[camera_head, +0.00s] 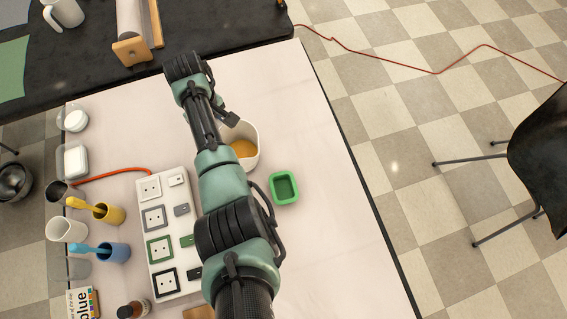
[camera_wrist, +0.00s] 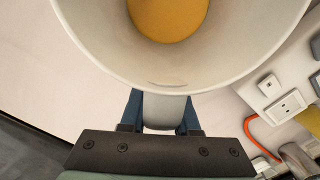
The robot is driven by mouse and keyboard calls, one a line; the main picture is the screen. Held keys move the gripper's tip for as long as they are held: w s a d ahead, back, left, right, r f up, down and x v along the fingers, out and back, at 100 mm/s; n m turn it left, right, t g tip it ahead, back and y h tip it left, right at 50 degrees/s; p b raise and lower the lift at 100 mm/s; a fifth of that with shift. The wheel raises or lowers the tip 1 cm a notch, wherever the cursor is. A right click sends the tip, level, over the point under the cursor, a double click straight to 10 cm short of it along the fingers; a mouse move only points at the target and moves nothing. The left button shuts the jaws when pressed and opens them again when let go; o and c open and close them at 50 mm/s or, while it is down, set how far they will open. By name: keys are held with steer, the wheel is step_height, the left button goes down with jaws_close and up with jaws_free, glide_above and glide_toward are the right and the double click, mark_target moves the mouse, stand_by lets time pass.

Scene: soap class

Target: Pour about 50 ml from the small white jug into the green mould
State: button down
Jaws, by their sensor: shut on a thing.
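The small white jug (camera_head: 252,133) holds orange-yellow liquid. Its wide rim (camera_wrist: 235,70) fills the top of the wrist view, with the liquid low inside. My gripper (camera_wrist: 160,112) is shut on the jug's handle, with a blue finger on each side. In the head view my arm hides the jug's left side and part of my gripper (camera_head: 231,119). The jug looks about upright; I cannot tell if it touches the table. The green mould (camera_head: 284,188) sits on the table, right of and nearer than the jug, apart from it. It looks empty.
Left of my arm on the pale table (camera_head: 330,230) are a socket strip (camera_head: 155,188) with an orange cable (camera_head: 110,174), a yellow cup (camera_head: 110,213), a blue cup (camera_head: 115,252) and other containers. A dark table (camera_head: 90,50) adjoins behind. Table around the mould is clear.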

mark_target(229, 133)
steer(key=shift+s+d+r+t+y+p, duration=0.2)
steer(key=shift+r+t+y+p, duration=0.15)
steer(key=shift+r+p, duration=0.6)
steer(key=shift+s+d+r+t+y+p, duration=0.15)
steer(key=shift+r+t+y+p, duration=0.2)
steer(key=shift+p, duration=1)
steer(key=r+y+p, duration=0.1)
steer(key=d+t+p, duration=0.1)
steer(key=p, duration=0.1)
steer(key=shift+s+r+y, duration=0.35)
steer(key=shift+y, duration=0.05)
steer(key=shift+s+d+r+t+y+p, duration=0.35)
steer(key=shift+d+r+t+y+p, duration=0.1)
steer(key=shift+r+t+y, duration=0.1)
steer(key=shift+s+d+r+t+y, duration=0.55)
steer(key=shift+d+t+y, duration=0.1)
steer(key=shift+d+y, duration=0.1)
steer(key=shift+s+d+r+t+y+b, duration=0.3)
steer(key=shift+t+y+b, duration=0.25)
steer(key=shift+b, duration=0.4)
steer(key=shift+s+d+r+t+y+b, duration=0.2)
steer(key=shift+r+t+y+b, duration=0.2)
steer(key=shift+r, duration=0.2)
steer(key=shift+s+d+r+t+y+b, duration=0.15)
steer(key=shift+d+r+y+b, duration=0.1)
steer(key=shift+r+y, duration=0.3)
steer(key=shift+s+d+r+t+y+b, duration=0.2)
steer(key=shift+d+r+t+y+b, duration=0.15)
steer(key=shift+b, duration=1)
